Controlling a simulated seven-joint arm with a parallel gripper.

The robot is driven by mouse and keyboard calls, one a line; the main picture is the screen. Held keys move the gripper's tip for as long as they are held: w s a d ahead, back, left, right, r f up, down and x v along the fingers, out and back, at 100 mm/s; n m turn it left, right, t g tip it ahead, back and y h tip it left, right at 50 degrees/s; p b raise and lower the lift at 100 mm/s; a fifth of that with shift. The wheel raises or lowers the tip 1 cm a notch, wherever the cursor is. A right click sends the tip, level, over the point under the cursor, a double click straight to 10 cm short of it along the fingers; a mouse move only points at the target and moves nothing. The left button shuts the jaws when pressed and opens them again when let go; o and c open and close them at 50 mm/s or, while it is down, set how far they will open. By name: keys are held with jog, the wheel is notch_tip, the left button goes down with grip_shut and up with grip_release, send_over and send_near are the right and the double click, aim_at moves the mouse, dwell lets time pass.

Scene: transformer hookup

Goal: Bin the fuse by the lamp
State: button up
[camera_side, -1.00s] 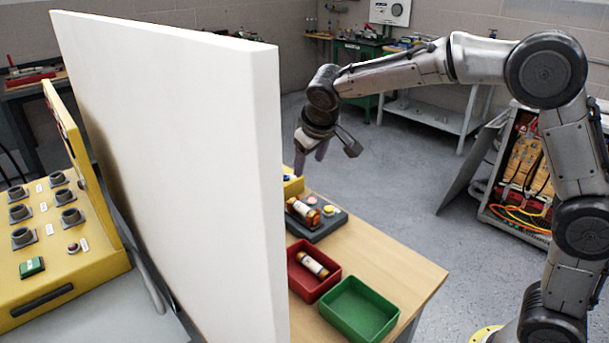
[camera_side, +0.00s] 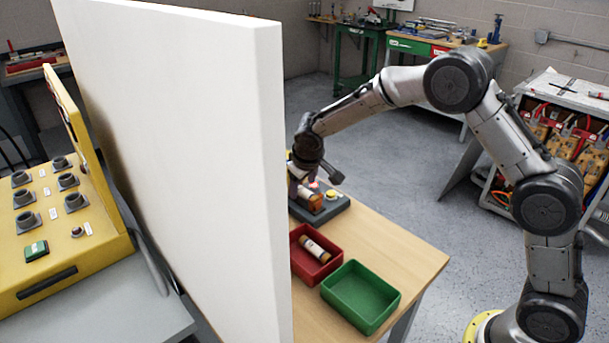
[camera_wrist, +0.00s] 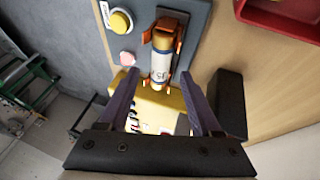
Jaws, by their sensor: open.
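A fuse (camera_wrist: 161,60) with a pale sleeve and orange-brown ends sits in orange clips on a grey block (camera_wrist: 194,22). It shows partly in the side view (camera_side: 311,203), behind my gripper. Beside it are a pink lamp (camera_wrist: 127,58) and a yellow round piece (camera_wrist: 121,21). My gripper (camera_wrist: 159,77) is open, with its fingers on either side of the fuse's near end; I cannot tell whether they touch it. A red bin (camera_side: 300,268) holds another fuse (camera_side: 315,249). A green bin (camera_side: 362,293) is empty.
A tall white board (camera_side: 180,170) stands left of the work, close to my gripper. A yellow panel (camera_side: 100,255) lies beyond it. The wooden table (camera_side: 395,245) is bare to the right of the bins.

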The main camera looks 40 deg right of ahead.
jog(key=shift+x, duration=1)
grip_shut()
